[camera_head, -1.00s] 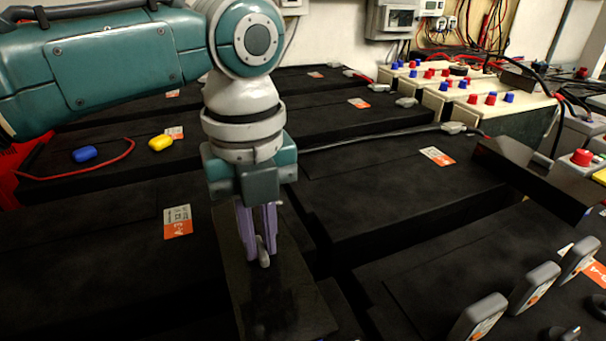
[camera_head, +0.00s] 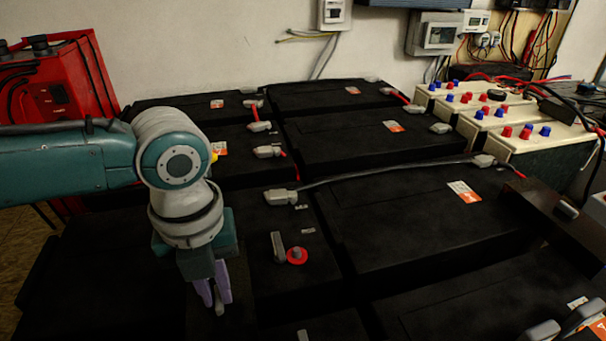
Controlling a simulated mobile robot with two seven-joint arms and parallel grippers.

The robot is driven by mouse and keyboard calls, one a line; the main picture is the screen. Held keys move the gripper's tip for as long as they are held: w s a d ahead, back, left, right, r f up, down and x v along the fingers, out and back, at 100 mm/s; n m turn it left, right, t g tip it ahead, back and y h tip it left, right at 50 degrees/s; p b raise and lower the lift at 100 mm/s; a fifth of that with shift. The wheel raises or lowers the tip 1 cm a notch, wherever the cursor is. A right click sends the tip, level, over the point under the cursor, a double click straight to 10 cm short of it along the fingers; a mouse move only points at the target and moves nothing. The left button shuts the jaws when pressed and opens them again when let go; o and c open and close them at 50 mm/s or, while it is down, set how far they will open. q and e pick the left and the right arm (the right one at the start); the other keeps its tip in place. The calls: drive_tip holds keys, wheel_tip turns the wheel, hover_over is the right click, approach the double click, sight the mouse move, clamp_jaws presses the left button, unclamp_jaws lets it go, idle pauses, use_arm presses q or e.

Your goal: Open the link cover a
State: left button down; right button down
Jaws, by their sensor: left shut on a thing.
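My left gripper (camera_head: 217,303) points down at the lower left and is shut on a small grey handle (camera_head: 220,309). The handle seems to belong to the dark link cover a, whose outline is hard to tell from the black batteries and is partly hidden by my gripper. To the right of the gripper, a strip of battery top lies uncovered. It shows a grey upright lug (camera_head: 278,246), a red ring (camera_head: 297,256) and a grey cable connector (camera_head: 281,197). My right gripper is not in view.
Black batteries (camera_head: 400,235) fill the middle in rows, with cables between some. A dark raised cover (camera_head: 540,205) stands at the right. Cream boxes with red and blue knobs (camera_head: 545,145) are at the back right. A red cabinet (camera_head: 75,75) stands at the back left.

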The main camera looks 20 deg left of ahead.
sight(219, 296)
use_arm(q)
drive_tip(key=c, duration=0.9)
unclamp_jaws()
drive_tip(key=shift+d, duration=0.1)
wheel_tip(219, 296, up, 10)
drive_tip(key=p, duration=0.2)
drive_tip(key=shift+p, duration=0.3)
